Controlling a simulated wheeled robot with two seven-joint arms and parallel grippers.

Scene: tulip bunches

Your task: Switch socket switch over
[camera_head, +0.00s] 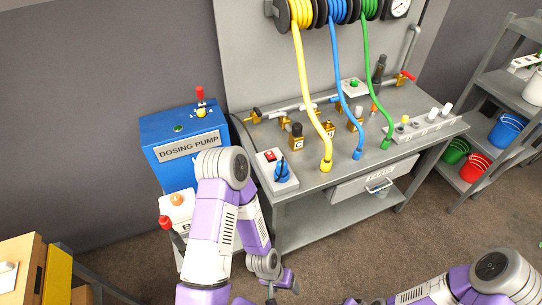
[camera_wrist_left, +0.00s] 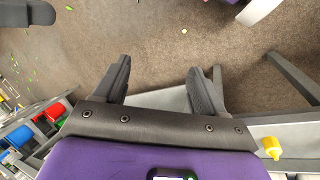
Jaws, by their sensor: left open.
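The socket box (camera_head: 274,183) is a light grey block on the left front corner of the bench. It has a red switch (camera_head: 270,156) at its back left and a blue plug (camera_head: 281,172) in front of that. I cannot tell which way the switch is set. My left gripper (camera_head: 284,285) is low, in front of the bench and below the socket box, apart from it. In the left wrist view its two dark fingers (camera_wrist_left: 160,88) are spread with nothing between them, above the floor. My right gripper is out of view; only its arm shows at the lower right.
Yellow (camera_head: 309,90), blue (camera_head: 340,88) and green hoses (camera_head: 373,75) hang down to the bench top (camera_head: 345,165). A blue dosing pump (camera_head: 184,135) stands left of the bench. A shelf with buckets (camera_head: 475,166) is at the right. Floor in front is clear.

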